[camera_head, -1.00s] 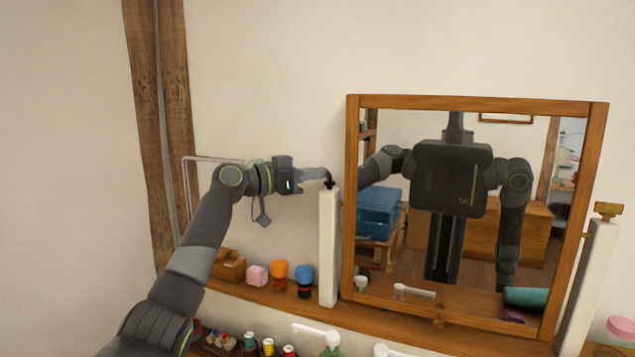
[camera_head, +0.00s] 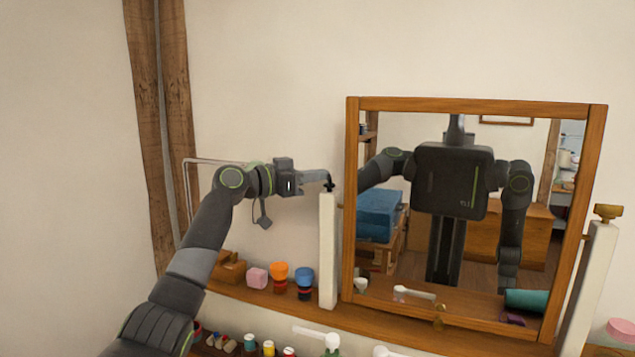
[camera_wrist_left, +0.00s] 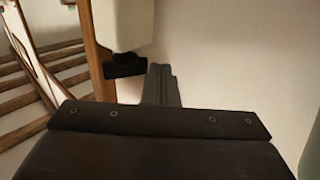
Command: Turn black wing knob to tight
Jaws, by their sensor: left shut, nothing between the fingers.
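The black wing knob (camera_head: 330,186) sits at the top of the left white post (camera_head: 328,250) of the mirror stand. In the left wrist view the knob (camera_wrist_left: 125,66) shows as a dark piece at the end of the white post (camera_wrist_left: 124,25). My left gripper (camera_head: 322,175) is shut and empty, its fingertips right beside the knob. In the wrist view the closed fingers (camera_wrist_left: 162,84) lie just right of the knob; I cannot tell whether they touch it. My right gripper is not directly visible.
The wood-framed mirror (camera_head: 475,104) stands right of the post and reflects my body. A brass-coloured knob (camera_head: 608,211) tops the right post. A pink block (camera_head: 257,278), orange-topped jar (camera_head: 279,272) and blue-topped jar (camera_head: 304,278) stand on the shelf below my left arm.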

